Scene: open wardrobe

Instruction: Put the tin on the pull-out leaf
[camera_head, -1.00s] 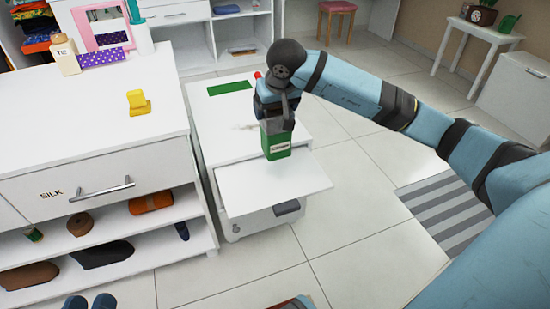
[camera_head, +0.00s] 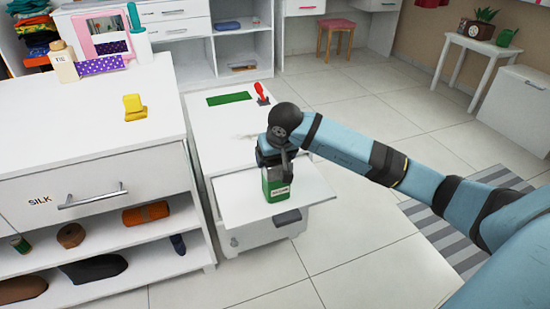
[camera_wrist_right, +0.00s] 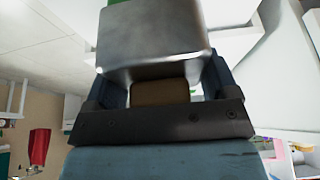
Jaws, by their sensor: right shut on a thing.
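The tin (camera_head: 277,188) is green with a pale label and stands upright in the head view. My right gripper (camera_head: 274,168) is shut on its upper part from above. In the right wrist view the tin's grey metal part (camera_wrist_right: 155,45) fills the space between the fingers. The pull-out leaf (camera_head: 240,199) is a white board sticking out from the front of the white cabinet. The tin is over the leaf, near its middle; whether its base touches the leaf I cannot tell. My left gripper is not in view.
The cabinet top (camera_head: 225,122) behind the leaf holds a green mat (camera_head: 229,98) and a red-handled item (camera_head: 261,92). A dresser (camera_head: 90,125) with a yellow object (camera_head: 134,107) stands at the left. Much of the leaf is bare around the tin.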

